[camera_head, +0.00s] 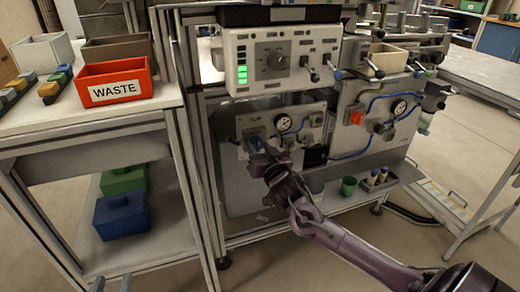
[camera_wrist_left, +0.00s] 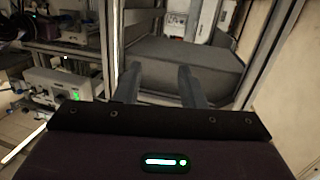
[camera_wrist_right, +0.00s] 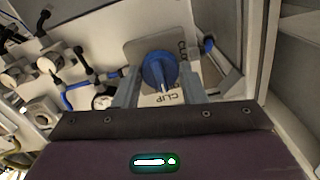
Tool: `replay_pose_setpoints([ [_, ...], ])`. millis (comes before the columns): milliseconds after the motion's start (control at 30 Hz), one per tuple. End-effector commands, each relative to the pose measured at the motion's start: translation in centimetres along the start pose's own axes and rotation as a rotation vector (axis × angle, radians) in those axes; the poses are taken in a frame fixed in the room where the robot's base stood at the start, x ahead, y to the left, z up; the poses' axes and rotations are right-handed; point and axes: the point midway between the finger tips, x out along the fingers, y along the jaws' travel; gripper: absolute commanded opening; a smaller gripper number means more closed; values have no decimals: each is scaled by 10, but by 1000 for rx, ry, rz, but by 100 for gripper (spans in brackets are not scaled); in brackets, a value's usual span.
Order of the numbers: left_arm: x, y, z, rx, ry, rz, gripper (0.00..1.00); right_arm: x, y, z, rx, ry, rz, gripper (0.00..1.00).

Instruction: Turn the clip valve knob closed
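In the head view the blue knob (camera_head: 256,144) shows on the grey CLIP panel (camera_head: 240,190), partly covered by my right gripper. My right gripper (camera_wrist_right: 161,92) is open, with one finger on each side of the knob in the picture. I see gaps between the fingers and the knob; contact is not visible. My left gripper (camera_wrist_left: 158,78) is open and empty; its fingertips (camera_head: 112,284) show at the head view's bottom left.
A gauge (camera_head: 283,122) and blue hose sit close right of the knob. A control box (camera_head: 280,58) with green lights overhangs the panel. A red WASTE bin (camera_head: 115,84) stands on the left bench. A green cup (camera_head: 348,186) stands on the lower tray.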

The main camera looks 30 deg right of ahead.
Motion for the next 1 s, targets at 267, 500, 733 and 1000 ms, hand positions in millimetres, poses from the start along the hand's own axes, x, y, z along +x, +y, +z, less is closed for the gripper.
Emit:
replay_pose_setpoints([
  [267, 0, 0, 2, 0, -16, 0, 36, 0, 0, 0, -6, 0, 0, 15],
  [500, -11, 3, 52, -12, -238, 4, 36, 0, 0, -1, -57, -2, 2, 15],
  [733, -52, 12, 128, -30, -622, 19, 36, 0, 0, -2, -155, -3, 1, 15],
  [1000, -107, 14, 177, -42, -972, 22, 36, 0, 0, -1, -294, -4, 1, 15],
])
